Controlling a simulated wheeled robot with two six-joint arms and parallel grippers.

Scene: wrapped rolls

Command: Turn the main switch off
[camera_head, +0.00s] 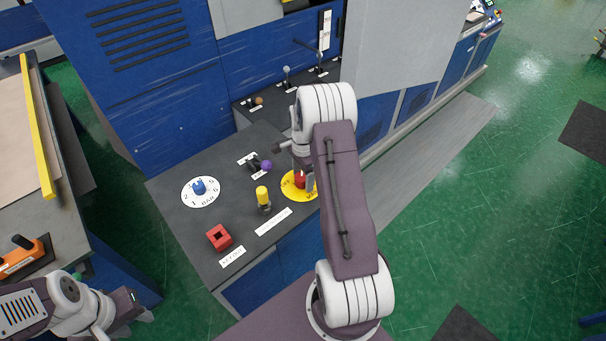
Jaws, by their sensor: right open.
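A red knob (299,180) stands on a yellow round label (290,191) on the dark control panel (185,235); it looks like the main switch, but the label is partly covered by my arm and I cannot read it.
The panel also holds a blue dial (199,187), a yellow knob (263,197), a purple-tipped lever (265,166) and a red square part (219,237). A blue machine cabinet (150,80) rises behind. A table (40,130) stands at the left. Green floor (480,220) is open at right.

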